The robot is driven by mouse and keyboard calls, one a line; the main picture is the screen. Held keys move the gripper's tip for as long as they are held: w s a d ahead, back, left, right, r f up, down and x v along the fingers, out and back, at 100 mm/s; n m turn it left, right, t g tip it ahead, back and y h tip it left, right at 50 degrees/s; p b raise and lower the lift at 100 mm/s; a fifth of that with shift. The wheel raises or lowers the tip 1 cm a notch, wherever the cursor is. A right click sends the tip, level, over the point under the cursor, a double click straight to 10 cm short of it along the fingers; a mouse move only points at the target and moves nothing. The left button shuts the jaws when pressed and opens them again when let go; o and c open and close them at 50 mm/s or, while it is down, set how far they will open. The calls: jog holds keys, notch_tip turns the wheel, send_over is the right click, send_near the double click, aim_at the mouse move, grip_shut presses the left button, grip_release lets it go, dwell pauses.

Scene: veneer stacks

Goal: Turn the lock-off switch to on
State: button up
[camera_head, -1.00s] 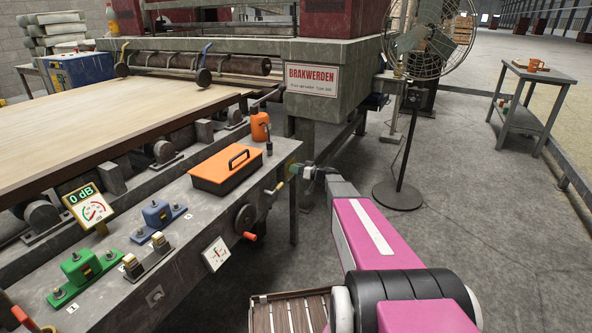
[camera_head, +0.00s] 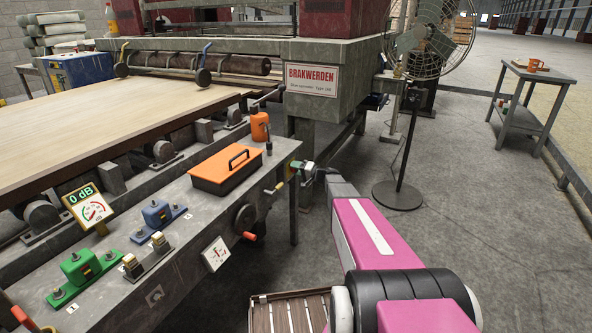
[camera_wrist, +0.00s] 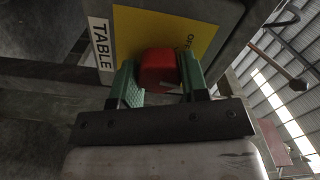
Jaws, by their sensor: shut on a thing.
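The lock-off switch is a red knob (camera_wrist: 158,68) on a yellow plate (camera_wrist: 135,30) in the wrist view. Part of the word OFF shows on the plate, and a label reading TABLE (camera_wrist: 102,43) is beside it. My gripper (camera_wrist: 160,80) has its two green fingers on either side of the red knob and is shut on it. In the head view my gripper (camera_head: 294,168) is at the far right end of the grey console (camera_head: 185,205). There the knob is hidden, and I cannot read its exact angle.
An orange-lidded box (camera_head: 226,170) and an orange canister (camera_head: 260,127) stand on the console close to my gripper. A crank with a red handle (camera_head: 249,236) sticks out of the console front. A fan (camera_head: 400,195) stands to the right, with open floor around it.

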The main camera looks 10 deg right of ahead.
jog(key=m, duration=0.3)
jog(key=shift+f+m, duration=0.1)
jog(key=shift+m, duration=0.3)
jog(key=shift+f+m, duration=0.1)
jog(key=shift+m, duration=1.6)
jog(key=o, duration=0.9)
jog(key=shift+o, duration=0.2)
jog(key=v, duration=1.1)
